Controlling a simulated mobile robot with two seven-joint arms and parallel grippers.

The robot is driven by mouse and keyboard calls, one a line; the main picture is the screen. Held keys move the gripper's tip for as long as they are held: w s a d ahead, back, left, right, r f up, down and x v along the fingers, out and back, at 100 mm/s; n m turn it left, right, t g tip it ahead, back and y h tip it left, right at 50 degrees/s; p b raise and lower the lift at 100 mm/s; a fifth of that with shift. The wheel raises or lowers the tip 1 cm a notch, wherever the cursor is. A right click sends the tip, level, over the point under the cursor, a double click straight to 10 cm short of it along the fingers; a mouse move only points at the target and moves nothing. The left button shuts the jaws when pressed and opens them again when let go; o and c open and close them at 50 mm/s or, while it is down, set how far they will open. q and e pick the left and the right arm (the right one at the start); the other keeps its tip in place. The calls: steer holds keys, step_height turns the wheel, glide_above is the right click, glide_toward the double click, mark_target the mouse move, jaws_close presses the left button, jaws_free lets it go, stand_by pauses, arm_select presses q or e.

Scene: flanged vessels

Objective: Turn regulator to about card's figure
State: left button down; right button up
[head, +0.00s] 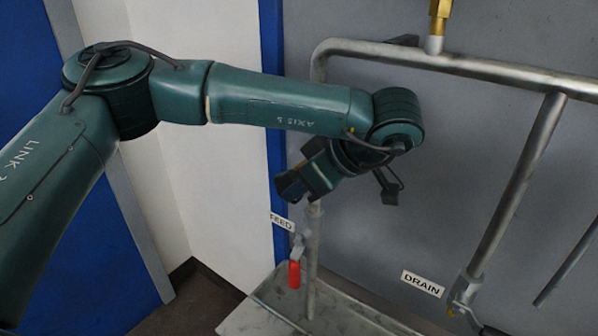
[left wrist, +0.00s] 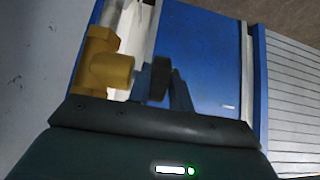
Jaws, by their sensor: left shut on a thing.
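The regulator shows in the left wrist view as a brass body (left wrist: 105,70) with a dark round knob (left wrist: 160,78) on its side. My left gripper (left wrist: 163,84) is shut on this knob, with one finger on each side of it. In the head view my left gripper (head: 291,186) is at the top of the thin upright pipe above the FEED label; it and my wrist hide the regulator there. No card with a figure shows in either view, and no gauge reading can be made out. My right gripper is not in view.
A valve with a red handle (head: 294,274) sits low on the upright pipe by the FEED label (head: 282,221). A grey pipe frame (head: 450,62) with a brass fitting (head: 439,14) stands at right. A DRAIN label (head: 423,284) is lower right. A metal tray (head: 250,318) lies below.

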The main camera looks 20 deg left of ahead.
arm_select(q)
steer(key=shift+d+t+y, duration=0.15)
steer(key=shift+t+y, duration=0.25)
steer(key=shift+y, duration=0.6)
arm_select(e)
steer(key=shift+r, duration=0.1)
arm_select(q)
steer(key=shift+f+t+y+p, duration=0.3)
steer(key=shift+f+t+y, duration=0.15)
steer(key=shift+y, duration=0.75)
steer(key=y, duration=0.1)
steer(key=f+t+y+b, duration=0.1)
steer(key=y, duration=0.1)
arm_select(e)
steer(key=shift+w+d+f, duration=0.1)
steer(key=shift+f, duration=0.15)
arm_select(q)
steer(key=shift+t+y, duration=0.25)
steer(key=shift+y, duration=0.45)
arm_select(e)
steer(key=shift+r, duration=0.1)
arm_select(q)
steer(key=shift+f, duration=0.1)
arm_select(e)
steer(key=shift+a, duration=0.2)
arm_select(q)
steer(key=c, duration=1.5)
jaws_free()
steer(key=shift+c, duration=0.2)
